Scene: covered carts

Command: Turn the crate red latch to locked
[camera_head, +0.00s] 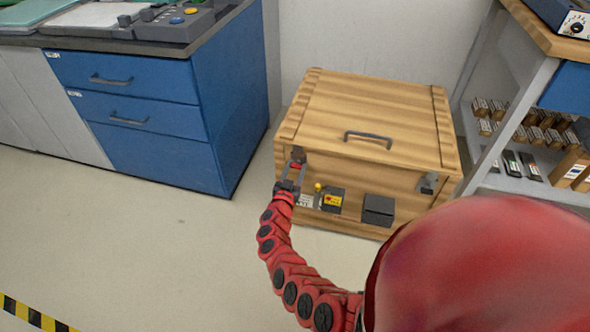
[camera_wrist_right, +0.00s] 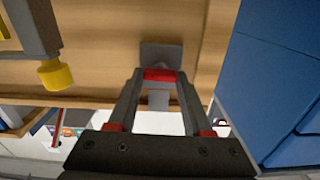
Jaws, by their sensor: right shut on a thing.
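The wooden crate (camera_head: 370,108) stands on the floor with its lid closed. My right gripper (camera_head: 296,168) is at the upper left of its front face, at a small dark grey latch plate (camera_head: 299,154). In the right wrist view, the fingertips (camera_wrist_right: 160,80) are shut on the red latch (camera_wrist_right: 160,75), in front of the grey latch plate (camera_wrist_right: 160,52). The latch's exact angle is hard to tell. My left gripper is not in view.
A yellow knob (camera_head: 318,187) and dark boxes (camera_head: 378,210) sit on the crate's front, close to my right gripper. The knob also shows in the right wrist view (camera_wrist_right: 55,75). A blue cabinet (camera_head: 228,105) stands left, shelves (camera_head: 535,155) right. Floor (camera_head: 130,230) at left is clear.

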